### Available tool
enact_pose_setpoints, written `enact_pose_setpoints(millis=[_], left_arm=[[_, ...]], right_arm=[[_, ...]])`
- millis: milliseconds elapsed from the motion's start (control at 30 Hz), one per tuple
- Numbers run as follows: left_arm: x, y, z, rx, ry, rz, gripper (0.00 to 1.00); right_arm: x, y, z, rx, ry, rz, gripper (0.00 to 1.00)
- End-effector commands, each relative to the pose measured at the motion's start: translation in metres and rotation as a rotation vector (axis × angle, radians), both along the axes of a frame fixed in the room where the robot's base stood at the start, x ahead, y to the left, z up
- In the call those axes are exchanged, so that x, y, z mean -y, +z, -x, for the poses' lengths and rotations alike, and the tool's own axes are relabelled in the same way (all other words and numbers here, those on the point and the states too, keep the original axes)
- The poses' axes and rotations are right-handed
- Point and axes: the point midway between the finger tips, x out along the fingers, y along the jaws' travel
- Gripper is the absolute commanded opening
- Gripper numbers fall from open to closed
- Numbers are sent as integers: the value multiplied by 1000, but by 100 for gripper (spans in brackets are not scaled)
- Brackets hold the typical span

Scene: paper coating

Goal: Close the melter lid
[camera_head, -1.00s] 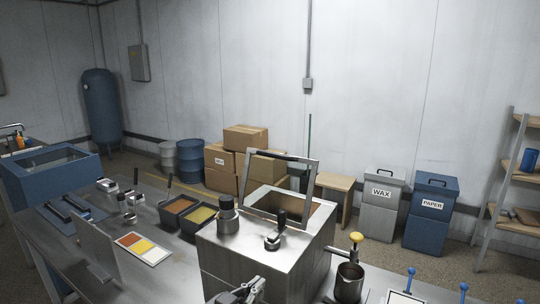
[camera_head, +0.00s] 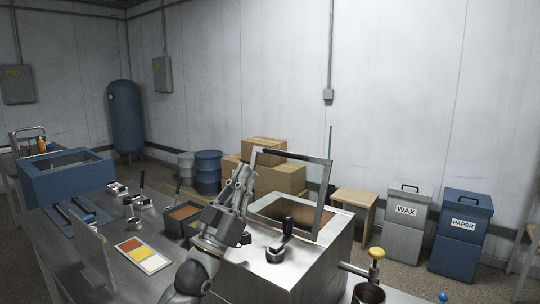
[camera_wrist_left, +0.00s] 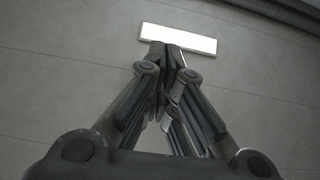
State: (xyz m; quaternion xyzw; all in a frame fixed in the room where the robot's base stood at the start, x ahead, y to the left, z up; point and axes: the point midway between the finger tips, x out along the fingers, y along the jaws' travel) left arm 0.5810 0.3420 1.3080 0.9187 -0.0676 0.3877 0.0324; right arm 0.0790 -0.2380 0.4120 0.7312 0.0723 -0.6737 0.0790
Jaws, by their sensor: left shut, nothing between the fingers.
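The melter (camera_head: 300,268) is a brushed metal box with a rectangular opening on top. In the left wrist view the shut fingertips (camera_wrist_left: 168,50) point toward a bright white panel, with no lid visible. My right gripper is not in view.
A dark tray (camera_head: 180,224) and a colour sample card (camera_head: 143,256) lie left of my arm. Cardboard boxes (camera_head: 285,178), a wooden stool (camera_head: 354,201) and the wax bin (camera_head: 405,238) stand behind.

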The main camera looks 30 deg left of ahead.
Motion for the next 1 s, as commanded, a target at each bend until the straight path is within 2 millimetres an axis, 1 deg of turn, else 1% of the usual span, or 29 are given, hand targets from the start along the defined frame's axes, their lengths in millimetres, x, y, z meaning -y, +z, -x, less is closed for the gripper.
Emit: enact_pose_setpoints(millis=[33,133,333,367,400,633,800,1000], left_arm=[[1,13,-7,3,-1,1,0],[3,29,-21,2,0,0,0],[8,59,-51,1,0,0,0],[8,61,-55,-1,0,0,0],[9,51,-60,-6,0,1,0],[12,37,-80,-4,1,0,0],[13,33,-85,-2,0,0,0],[13,32,-85,-1,0,0,0]], right_arm=[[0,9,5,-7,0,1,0],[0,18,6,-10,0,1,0],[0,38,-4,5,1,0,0],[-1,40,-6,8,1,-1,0],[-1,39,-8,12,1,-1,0],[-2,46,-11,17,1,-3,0],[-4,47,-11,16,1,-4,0],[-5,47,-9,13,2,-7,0]])
